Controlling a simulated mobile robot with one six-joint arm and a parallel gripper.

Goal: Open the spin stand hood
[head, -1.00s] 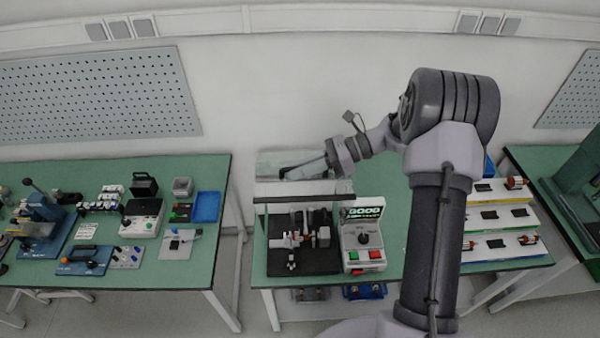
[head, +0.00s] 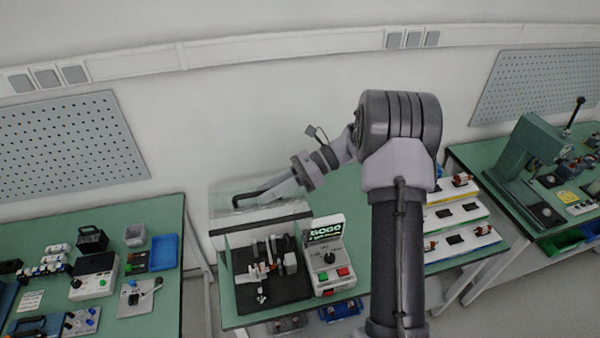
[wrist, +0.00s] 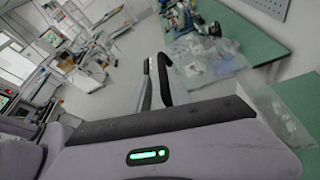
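In the wrist view my gripper (wrist: 155,82) shows a grey finger beside a black bent bar, a narrow gap apart. I cannot tell whether that bar is a finger or a handle. Clear panelling also shows to the right there.
A control box (head: 327,262) with a green display and red and green buttons stands right of the fixture. Stepped white trays (head: 455,228) lie farther right, partly behind my arm. A floor gap separates the left bench (head: 165,215).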

